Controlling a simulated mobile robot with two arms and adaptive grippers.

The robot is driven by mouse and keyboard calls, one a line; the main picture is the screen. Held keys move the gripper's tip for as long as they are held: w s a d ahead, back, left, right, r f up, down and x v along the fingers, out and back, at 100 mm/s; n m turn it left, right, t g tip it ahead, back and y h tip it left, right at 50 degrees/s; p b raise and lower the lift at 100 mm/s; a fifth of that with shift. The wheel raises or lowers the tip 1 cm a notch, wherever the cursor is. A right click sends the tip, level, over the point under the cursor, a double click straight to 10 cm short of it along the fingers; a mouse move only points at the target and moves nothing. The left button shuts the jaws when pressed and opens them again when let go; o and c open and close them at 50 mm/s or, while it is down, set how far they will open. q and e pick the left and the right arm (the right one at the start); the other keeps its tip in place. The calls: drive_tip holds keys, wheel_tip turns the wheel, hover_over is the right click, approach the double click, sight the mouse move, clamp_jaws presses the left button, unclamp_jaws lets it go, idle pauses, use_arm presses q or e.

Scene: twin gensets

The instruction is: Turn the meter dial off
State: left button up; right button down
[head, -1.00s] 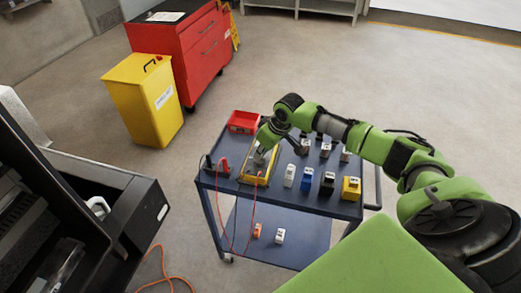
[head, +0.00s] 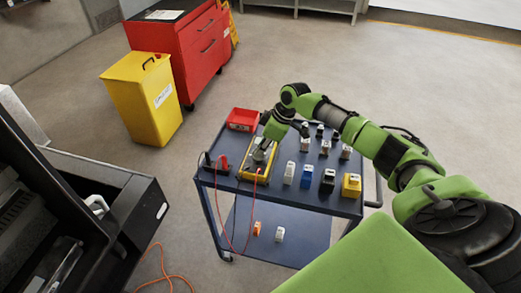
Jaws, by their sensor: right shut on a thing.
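The yellow-framed meter (head: 247,175) lies on the blue cart's top, toward its left side, with red and dark leads at its near end. My right gripper (head: 263,151) reaches down onto the meter's face from behind and is shut at its dial. The dial itself is hidden by the fingers and too small to make out, so its setting cannot be read. My left gripper is not in view.
An open black cabinet (head: 110,210) stands at the left. A yellow bin (head: 143,100) stands behind.

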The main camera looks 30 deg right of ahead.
drive_tip(key=c, duration=2.1)
unclamp_jaws()
drive_tip(key=shift+c, duration=0.2)
drive_tip(key=shift+r, duration=0.1)
drive_tip(key=v, duration=1.1)
drive_tip(key=shift+s+r, duration=0.15)
drive_tip(key=shift+r, duration=0.2)
drive_tip(key=shift+d, duration=0.1)
